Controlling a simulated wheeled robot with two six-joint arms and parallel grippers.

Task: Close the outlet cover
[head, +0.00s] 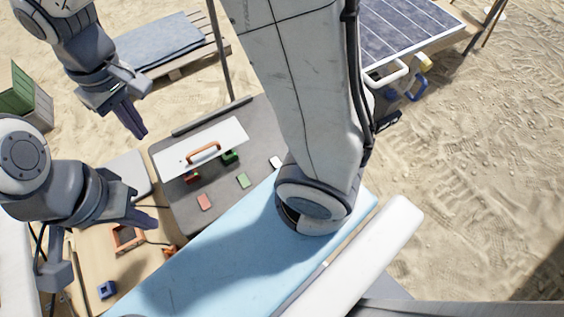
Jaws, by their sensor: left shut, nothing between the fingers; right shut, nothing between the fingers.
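The outlet cover is a white panel (222,138) with an orange handle (205,150). It appears raised and tilted over a dark grey outlet box (190,222), with red and green pieces visible below its edge. My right gripper (141,133) is the upper one; it is shut and empty, to the left of the cover's left end and apart from it in the picture. My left gripper (150,219) is the lower one; it is shut and empty, left of the grey box, over the tan tabletop. The cover's hinge is not clear to me.
A light blue mat (215,260) covers the front of the table. An orange frame (127,238) and a blue block (107,289) lie on the tan surface at the left. A solar panel (405,25) stands at the back right. My large arm link blocks the middle.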

